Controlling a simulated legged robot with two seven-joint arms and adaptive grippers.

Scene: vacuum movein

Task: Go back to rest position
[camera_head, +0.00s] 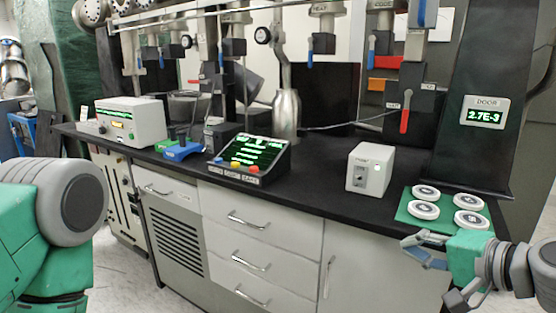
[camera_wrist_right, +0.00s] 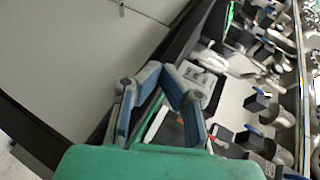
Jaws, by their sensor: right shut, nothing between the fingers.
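My right gripper (camera_head: 416,243) is at the lower right of the head view, in front of the black bench's front edge. It is shut and empty, below and to the left of a green mat (camera_head: 408,214) with white round discs. In the right wrist view my blue-grey fingers (camera_wrist_right: 168,72) bend inward towards each other, with no object held between them. My left arm shows at the left edge of the head view; its gripper is out of view.
The black bench (camera_head: 325,205) carries a grey box (camera_head: 370,168), a console with coloured buttons (camera_head: 250,160) and a white instrument (camera_head: 130,120). Metal pipes and valves hang above. Drawers and cabinet doors (camera_head: 380,260) face me. A small strip of floor shows at lower left.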

